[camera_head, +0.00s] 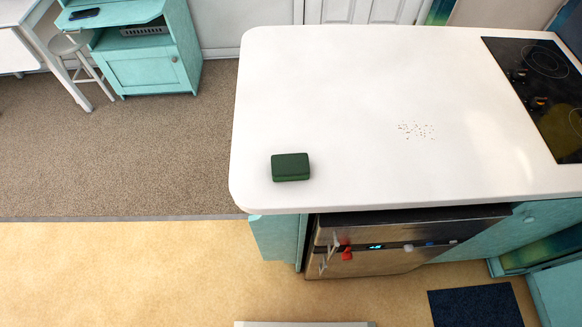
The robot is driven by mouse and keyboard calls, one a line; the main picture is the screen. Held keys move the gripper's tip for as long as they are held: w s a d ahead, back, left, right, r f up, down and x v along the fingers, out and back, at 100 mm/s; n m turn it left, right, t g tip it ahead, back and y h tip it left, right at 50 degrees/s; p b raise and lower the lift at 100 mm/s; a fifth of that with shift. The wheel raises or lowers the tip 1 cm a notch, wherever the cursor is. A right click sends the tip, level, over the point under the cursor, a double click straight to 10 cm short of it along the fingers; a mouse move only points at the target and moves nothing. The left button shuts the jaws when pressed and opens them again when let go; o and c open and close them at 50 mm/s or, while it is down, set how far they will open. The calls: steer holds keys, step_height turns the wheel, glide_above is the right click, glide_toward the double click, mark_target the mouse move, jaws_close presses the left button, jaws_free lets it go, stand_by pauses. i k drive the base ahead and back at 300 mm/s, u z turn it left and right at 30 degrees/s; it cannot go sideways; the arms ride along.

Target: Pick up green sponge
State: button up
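The green sponge (290,167) is a dark green block. It lies flat on the white countertop (330,90), near the counter's front left corner. Nothing touches it or covers it. My gripper does not show in the head camera view, so I cannot see whether it is open or shut.
Small crumbs (416,130) are scattered on the counter right of the sponge. A black cooktop (545,85) is at the far right. A steel appliance (385,258) with a red item on its front sits under the counter. A dark mat (475,306) lies on the floor.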

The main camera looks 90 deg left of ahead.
mark_target(289, 167)
steer(key=k, duration=1.6)
steer(key=u, duration=2.35)
steer(key=i, duration=0.55)
steer(key=u, duration=0.05)
